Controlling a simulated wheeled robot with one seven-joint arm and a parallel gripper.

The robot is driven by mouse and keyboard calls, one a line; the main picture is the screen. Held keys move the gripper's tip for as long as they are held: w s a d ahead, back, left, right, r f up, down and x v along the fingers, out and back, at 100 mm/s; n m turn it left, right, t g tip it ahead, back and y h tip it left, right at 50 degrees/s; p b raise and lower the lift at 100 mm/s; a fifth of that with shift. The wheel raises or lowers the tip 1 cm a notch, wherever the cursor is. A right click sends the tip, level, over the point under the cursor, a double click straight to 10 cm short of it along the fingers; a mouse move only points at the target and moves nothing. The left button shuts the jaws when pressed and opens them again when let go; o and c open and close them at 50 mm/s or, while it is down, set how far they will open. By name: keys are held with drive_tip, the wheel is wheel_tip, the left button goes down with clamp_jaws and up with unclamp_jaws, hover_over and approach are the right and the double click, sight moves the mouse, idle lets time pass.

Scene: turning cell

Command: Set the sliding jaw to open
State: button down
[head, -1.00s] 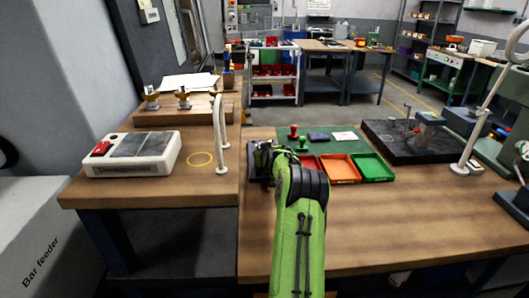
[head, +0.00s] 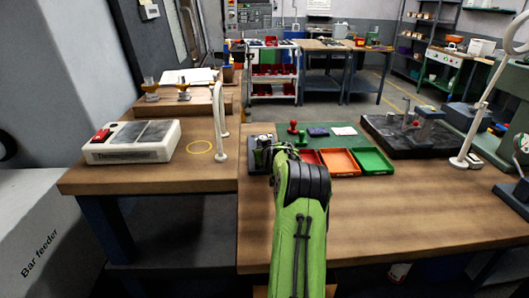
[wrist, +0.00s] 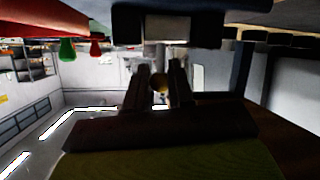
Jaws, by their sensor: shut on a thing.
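A small dark device with grey metal parts (head: 260,149) stands at the back left of the right-hand bench in the head view. My arm's end reaches to its right side, and the arm hides part of it. In the wrist view the device is overhead, with a pale metal block (wrist: 166,27) under a dark body. My gripper (wrist: 159,82) shows there with its two dark fingers either side of a small round brass-coloured knob (wrist: 158,84), shut on it. Whether this knob belongs to the sliding jaw, and the jaw's position, I cannot tell.
Red, orange (head: 341,161) and green (head: 372,160) trays lie right of my arm, with red and green knobbed pieces (head: 293,127) behind. The bench front right (head: 400,215) is clear.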

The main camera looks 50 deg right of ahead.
drive_tip(key=c, duration=1)
unclamp_jaws()
drive_tip(key=shift+c, duration=0.2)
drive_tip(key=shift+s+a, duration=0.1)
drive_tip(key=v, duration=1.5)
drive_tip(key=shift+s+a+r, duration=0.15)
